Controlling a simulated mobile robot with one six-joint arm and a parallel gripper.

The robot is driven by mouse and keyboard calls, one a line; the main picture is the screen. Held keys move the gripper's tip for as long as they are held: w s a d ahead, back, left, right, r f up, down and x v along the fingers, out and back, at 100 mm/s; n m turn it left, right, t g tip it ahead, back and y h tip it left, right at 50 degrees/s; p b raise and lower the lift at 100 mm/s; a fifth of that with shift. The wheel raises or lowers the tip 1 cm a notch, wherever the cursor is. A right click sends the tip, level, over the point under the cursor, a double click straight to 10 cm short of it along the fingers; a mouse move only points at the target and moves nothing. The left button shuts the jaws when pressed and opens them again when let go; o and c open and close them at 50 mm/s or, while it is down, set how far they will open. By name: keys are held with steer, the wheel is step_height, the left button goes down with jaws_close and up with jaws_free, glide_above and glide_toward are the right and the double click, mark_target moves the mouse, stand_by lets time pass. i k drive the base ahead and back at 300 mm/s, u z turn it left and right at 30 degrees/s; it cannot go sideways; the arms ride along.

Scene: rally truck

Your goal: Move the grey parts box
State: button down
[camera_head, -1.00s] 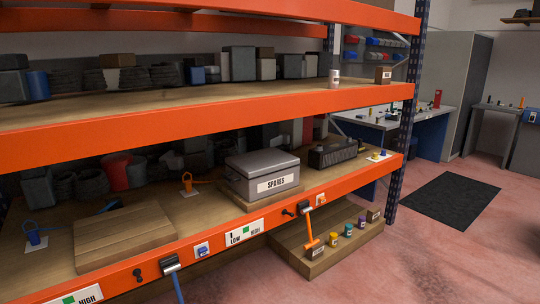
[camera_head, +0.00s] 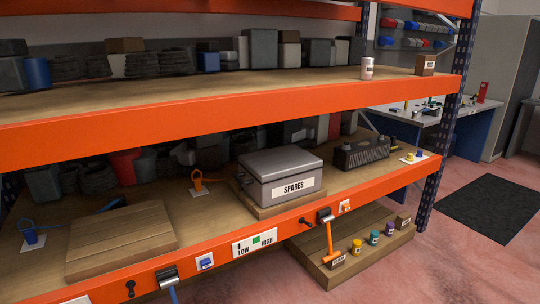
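The grey parts box (camera_head: 281,176) is a lidded box with a white "SPARES" label on its front. It stands on a low wooden board (camera_head: 262,211) on the middle shelf of the orange rack, right of centre. The lid looks shut. A second wooden board (camera_head: 122,240) lies bare on the same shelf to the left. My gripper is not in view.
An orange beam (camera_head: 230,250) with labels and hooks edges the shelf front. Another shelf beam (camera_head: 240,114) runs above the box. A black case (camera_head: 362,153) is to its right, an orange item (camera_head: 197,184) to its left. Small pots stand on a low platform (camera_head: 345,277).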

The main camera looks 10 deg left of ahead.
mark_target(276, 176)
steer(key=u, duration=0.8)
steer(key=i, duration=0.9)
steer(key=u, duration=0.55)
